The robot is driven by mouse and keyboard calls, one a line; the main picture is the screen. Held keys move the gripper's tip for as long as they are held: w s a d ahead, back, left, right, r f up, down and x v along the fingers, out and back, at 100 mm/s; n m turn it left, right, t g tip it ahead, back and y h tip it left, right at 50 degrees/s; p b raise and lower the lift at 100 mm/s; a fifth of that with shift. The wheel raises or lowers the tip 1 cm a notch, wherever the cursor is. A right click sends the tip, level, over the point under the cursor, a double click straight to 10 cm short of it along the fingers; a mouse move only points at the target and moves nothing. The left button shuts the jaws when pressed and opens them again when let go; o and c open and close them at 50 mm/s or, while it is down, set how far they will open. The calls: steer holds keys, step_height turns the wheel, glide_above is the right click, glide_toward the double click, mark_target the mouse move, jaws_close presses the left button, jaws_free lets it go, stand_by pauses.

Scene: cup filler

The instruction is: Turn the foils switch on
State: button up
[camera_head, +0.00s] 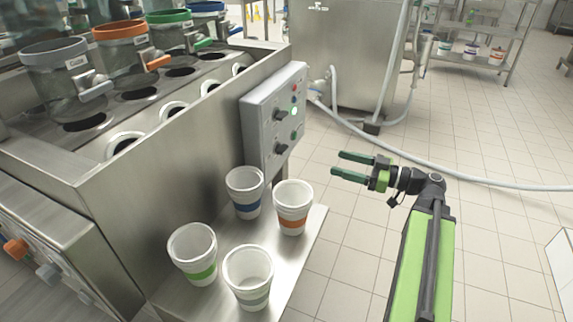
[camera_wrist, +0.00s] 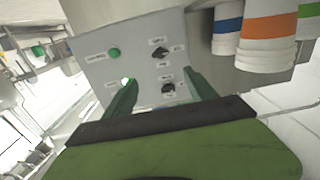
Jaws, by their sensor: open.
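The grey control panel (camera_head: 273,118) is on the end of the steel machine. It carries two black rotary switches, an upper one (camera_head: 280,115) and a lower one (camera_head: 281,148). In the wrist view the panel (camera_wrist: 140,68) appears turned over, with both switches (camera_wrist: 160,52) (camera_wrist: 168,87) showing. Their labels are too small to read surely, so I cannot tell which is the foils switch. My gripper (camera_head: 338,164) is open and empty, to the right of the panel and apart from it. In the wrist view its green fingers (camera_wrist: 160,78) point at the panel.
Several white banded cups, one orange-banded (camera_head: 292,206), stand on a steel shelf (camera_head: 300,252) below the panel. A pale hose (camera_head: 430,163) runs across the tiled floor behind my arm.

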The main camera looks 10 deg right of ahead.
mark_target(286, 149)
steer(key=x, duration=1.7)
steer(key=shift+w+a, duration=0.15)
steer(key=shift+a, duration=0.05)
steer(key=c, duration=1.4)
